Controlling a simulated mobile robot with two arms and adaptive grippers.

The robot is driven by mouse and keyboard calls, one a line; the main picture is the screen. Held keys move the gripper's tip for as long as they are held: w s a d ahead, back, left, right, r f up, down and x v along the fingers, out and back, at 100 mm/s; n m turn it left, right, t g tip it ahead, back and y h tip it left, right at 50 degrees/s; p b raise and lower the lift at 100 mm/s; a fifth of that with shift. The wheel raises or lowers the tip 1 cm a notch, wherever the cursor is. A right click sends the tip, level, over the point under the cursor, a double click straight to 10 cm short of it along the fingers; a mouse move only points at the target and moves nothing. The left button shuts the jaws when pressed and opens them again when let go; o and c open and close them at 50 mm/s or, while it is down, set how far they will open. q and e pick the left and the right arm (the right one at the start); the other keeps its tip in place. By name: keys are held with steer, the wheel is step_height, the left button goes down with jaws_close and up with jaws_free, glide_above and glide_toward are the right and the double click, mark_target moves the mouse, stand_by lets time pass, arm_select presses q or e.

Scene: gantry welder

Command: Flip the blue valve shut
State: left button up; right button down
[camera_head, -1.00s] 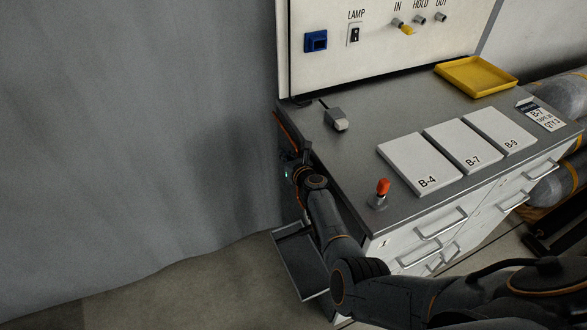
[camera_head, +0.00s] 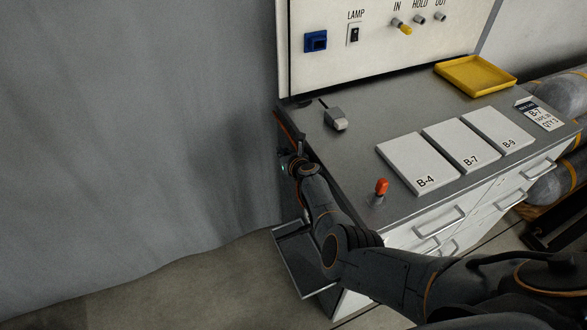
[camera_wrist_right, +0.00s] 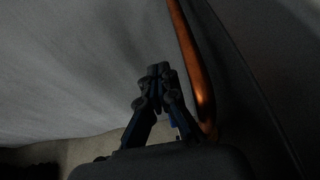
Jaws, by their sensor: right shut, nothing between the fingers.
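My right gripper (camera_wrist_right: 158,72) is shut and empty in the right wrist view, with its dark fingertips together. A copper-orange pipe (camera_wrist_right: 196,70) runs close along the right of the fingers, and the pipe also shows in the head view (camera_head: 286,124) at the left side of the bench. A small dark blue part shows between the right finger and the pipe. I cannot tell whether it is the blue valve or part of the gripper. In the head view my right wrist is beside the bench's left side, and the fingers are hard to make out. My left gripper is out of view.
The grey bench (camera_head: 340,170) bears white plates, a red-topped switch (camera_head: 381,188), a small grey device (camera_head: 335,119) and a yellow tray (camera_head: 475,76). A grey curtain (camera_head: 140,130) hangs close left of my right arm. A dark open tray (camera_head: 300,262) sits low beside the bench.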

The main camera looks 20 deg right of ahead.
steer(key=shift+w+f, duration=0.2)
steer(key=shift+f, duration=0.05)
steer(key=shift+w, duration=0.1)
steer(key=shift+r+p, duration=0.65)
steer(key=shift+r, duration=0.15)
